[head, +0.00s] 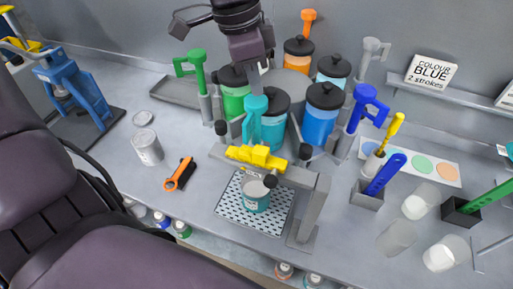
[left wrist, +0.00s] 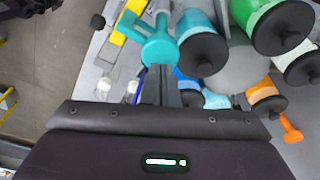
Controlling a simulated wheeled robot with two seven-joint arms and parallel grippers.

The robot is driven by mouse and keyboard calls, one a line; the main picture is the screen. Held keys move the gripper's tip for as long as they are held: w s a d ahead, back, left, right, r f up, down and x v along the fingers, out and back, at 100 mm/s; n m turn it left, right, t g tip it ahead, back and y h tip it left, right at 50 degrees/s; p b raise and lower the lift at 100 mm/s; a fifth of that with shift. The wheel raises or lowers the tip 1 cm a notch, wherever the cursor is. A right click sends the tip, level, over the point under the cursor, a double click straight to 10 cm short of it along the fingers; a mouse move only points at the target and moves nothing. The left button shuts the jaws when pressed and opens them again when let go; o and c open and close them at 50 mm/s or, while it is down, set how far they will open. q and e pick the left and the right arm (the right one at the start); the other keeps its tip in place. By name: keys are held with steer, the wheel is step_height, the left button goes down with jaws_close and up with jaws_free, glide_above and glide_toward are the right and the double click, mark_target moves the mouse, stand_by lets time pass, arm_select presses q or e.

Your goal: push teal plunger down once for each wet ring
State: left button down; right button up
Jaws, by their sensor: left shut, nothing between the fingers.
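The teal plunger (head: 256,106) stands upright with its round top in front of the teal drum (head: 273,132), which has a black lid. It also shows in the left wrist view (left wrist: 158,46). My left gripper (head: 262,72) is shut and empty, pointing down from above. Its tips appear just above the plunger top; I cannot tell whether they touch. A teal-labelled can (head: 256,196) stands on a perforated plate (head: 228,208) under the yellow bar (head: 256,157). I cannot make out any wet rings. My right gripper is not in view.
Blue (head: 320,118), green (head: 234,97) and orange (head: 298,54) drums crowd around the teal one. A blue plunger (head: 366,100) and green plunger (head: 196,70) flank them. A sign (head: 431,76) reads "COLOUR BLUE 2 strokes".

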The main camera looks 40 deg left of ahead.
mark_target(255, 100)
arm_select(q)
steer(key=shift+f, duration=0.1)
stand_by(0.5)
steer(key=shift+f+b, duration=2.05)
steer(key=shift+f, duration=0.2)
steer(key=shift+r, duration=0.2)
steer(key=shift+r+p, duration=1.65)
steer(key=shift+r, duration=0.5)
steer(key=shift+f, duration=0.15)
